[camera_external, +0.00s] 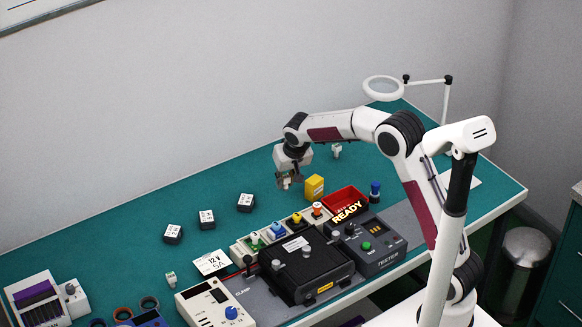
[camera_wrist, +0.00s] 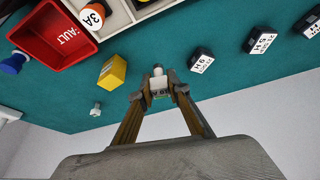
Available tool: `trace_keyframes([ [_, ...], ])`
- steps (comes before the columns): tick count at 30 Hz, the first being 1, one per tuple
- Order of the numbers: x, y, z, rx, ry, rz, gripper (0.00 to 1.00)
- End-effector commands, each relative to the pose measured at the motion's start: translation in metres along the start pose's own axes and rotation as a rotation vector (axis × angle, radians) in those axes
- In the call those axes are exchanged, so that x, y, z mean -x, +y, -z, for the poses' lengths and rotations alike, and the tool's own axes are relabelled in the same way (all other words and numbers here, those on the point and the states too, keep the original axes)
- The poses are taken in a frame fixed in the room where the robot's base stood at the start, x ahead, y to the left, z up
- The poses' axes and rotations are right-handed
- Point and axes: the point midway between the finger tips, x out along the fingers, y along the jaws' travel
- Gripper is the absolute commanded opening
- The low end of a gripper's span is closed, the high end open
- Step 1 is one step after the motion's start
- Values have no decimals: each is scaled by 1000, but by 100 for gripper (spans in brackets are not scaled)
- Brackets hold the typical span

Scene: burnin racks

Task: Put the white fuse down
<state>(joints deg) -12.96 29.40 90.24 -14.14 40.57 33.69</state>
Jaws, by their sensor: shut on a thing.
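The gripper is shut on the fuse. I cannot tell whether the fuse touches the table.
A yellow block (camera_external: 314,187) and a red fault bin (camera_external: 345,199) stand to the right. Black labelled blocks (camera_external: 246,202) lie to the left. A small white piece (camera_external: 337,151) stands behind. The tester (camera_external: 368,243) and black fixture (camera_external: 305,266) are in front. Green table is clear around the gripper.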

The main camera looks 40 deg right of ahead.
Motion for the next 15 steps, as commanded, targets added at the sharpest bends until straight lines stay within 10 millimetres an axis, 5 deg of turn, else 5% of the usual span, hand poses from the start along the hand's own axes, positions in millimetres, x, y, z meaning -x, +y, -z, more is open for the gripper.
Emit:
trace_keyframes([
  [8,0,2,1,-3,0,-1,0],
  [15,0,26,14,-44,1,-17,0],
])
